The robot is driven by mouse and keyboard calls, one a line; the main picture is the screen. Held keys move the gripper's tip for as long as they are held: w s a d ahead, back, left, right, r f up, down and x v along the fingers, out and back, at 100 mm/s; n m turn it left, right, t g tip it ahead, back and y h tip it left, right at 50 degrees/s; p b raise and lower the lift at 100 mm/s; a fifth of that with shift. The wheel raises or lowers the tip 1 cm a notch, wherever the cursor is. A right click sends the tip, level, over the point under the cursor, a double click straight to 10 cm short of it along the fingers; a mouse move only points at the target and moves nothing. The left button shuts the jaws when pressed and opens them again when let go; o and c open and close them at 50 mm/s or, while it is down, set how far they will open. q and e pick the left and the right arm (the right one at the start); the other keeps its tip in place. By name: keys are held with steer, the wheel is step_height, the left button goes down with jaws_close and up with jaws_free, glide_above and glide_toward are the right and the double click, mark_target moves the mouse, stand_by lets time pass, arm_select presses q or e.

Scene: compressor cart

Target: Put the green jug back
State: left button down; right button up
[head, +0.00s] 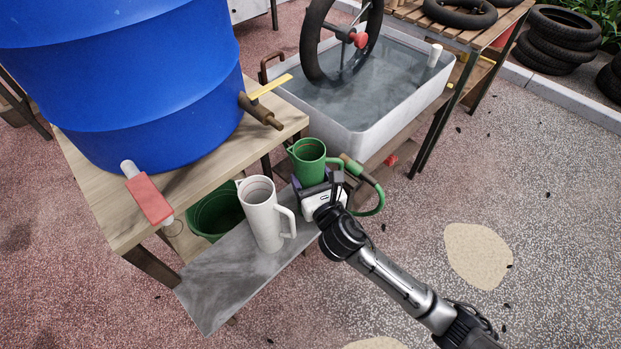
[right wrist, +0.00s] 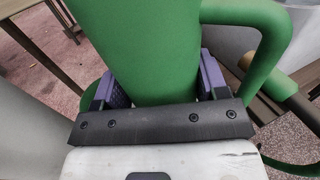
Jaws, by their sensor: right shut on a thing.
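The green jug (head: 308,158) is upright above the far end of the grey shelf (head: 220,285), its handle to the right. My right gripper (head: 313,186) is shut around the jug's lower body. In the right wrist view the green jug (right wrist: 150,40) fills the space between the two purple finger pads. The gripper hides the jug's base in the head view, so I cannot tell whether it rests on the shelf. My left gripper is not in view.
A white jug (head: 262,218) stands on the shelf just left of the green one. A green hose with a nozzle (head: 362,172) hangs close on the right. A blue barrel (head: 130,80), a green bucket (head: 215,212) and a water tub (head: 400,112) surround it. The shelf's near end is bare.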

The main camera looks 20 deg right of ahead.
steer(key=o, duration=1)
steer(key=shift+f, duration=0.1)
steer(key=o, duration=0.4)
